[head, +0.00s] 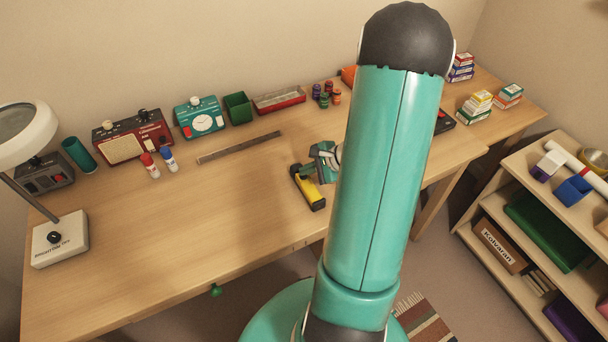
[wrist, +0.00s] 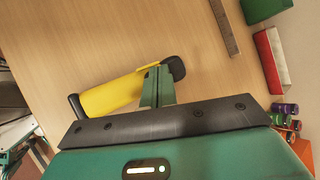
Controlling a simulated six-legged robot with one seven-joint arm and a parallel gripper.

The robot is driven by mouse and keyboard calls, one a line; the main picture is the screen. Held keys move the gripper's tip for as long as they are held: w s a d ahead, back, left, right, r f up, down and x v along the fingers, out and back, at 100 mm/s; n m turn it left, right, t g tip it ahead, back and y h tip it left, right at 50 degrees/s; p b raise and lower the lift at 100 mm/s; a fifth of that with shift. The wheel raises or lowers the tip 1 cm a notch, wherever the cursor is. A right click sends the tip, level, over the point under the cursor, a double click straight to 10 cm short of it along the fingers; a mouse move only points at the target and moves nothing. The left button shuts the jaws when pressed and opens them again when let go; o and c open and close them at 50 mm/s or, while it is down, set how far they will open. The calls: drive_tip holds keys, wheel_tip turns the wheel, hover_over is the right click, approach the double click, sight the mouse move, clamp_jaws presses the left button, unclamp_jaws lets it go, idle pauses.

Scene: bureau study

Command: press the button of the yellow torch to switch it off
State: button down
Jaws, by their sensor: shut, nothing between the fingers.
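The yellow torch (head: 311,190) lies on the wooden desk near its front edge, just left of my arm. It has black ends and also shows in the wrist view (wrist: 108,97). My gripper (head: 318,164) is shut and empty, at the torch's far end. In the wrist view its fingertips (wrist: 158,78) overlap the torch's side near one black end. I cannot tell whether they touch it. The torch's button is not visible, and I cannot tell whether its light is on.
A dark ruler (head: 238,147) lies flat behind the torch. A green box (head: 238,107), a red-and-white tray (head: 279,100) and small coloured jars (head: 323,98) stand at the back. The desk left of the torch is clear. A shelf (head: 545,190) stands at right.

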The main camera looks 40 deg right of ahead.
sight(307, 178)
drive_tip(key=shift+r, duration=0.35)
drive_tip(key=shift+r, duration=3)
